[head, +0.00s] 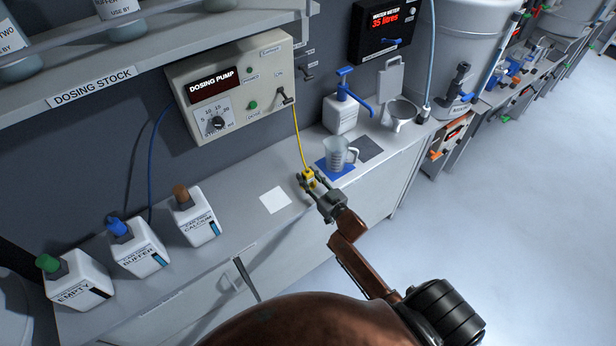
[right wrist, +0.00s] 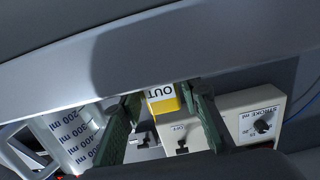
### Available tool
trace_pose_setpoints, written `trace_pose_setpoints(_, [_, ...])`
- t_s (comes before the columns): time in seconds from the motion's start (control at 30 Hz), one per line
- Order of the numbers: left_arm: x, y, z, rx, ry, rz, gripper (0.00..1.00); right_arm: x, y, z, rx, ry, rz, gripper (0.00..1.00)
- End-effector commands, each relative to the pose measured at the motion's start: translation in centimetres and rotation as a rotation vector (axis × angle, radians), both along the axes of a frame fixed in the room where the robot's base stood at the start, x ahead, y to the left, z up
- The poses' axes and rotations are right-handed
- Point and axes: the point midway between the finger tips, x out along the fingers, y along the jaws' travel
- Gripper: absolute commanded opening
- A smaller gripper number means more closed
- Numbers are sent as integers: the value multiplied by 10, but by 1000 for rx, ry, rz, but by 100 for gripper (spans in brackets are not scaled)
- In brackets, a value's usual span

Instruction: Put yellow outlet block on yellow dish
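The yellow outlet block (head: 307,174) is at the lower end of the yellow tube from the dosing pump, over the bench. In the right wrist view the block (right wrist: 162,101) has a white label reading OUT. My right gripper (head: 310,180) has its fingertips on either side of the block, and they appear shut on it. Both green fingers show in the right wrist view (right wrist: 165,105). I cannot make out whether the block touches the bench. I see no yellow dish. My left gripper is not in view.
A clear measuring jug (head: 338,153) stands on a blue mat (head: 346,171) just beyond the gripper. A white square (head: 275,200) and a dark grey square (head: 368,149) lie bare on the bench. The dosing pump (head: 240,85) is on the wall; labelled bottles (head: 197,218) stand at left.

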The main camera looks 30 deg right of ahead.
Motion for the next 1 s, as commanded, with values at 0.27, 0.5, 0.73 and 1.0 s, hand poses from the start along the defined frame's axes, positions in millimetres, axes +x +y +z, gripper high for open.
trace_pose_setpoints(0.27, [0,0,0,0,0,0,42,0,0,0,0,0,0,42])
trace_pose_setpoints(0.5, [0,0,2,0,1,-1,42,-4,-1,3,0,1,0,42])
trace_pose_setpoints(0.73, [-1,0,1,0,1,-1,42,-45,-4,2,0,2,0,42])
trace_pose_setpoints(1.0, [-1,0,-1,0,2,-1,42,-98,-8,2,0,2,-1,42])
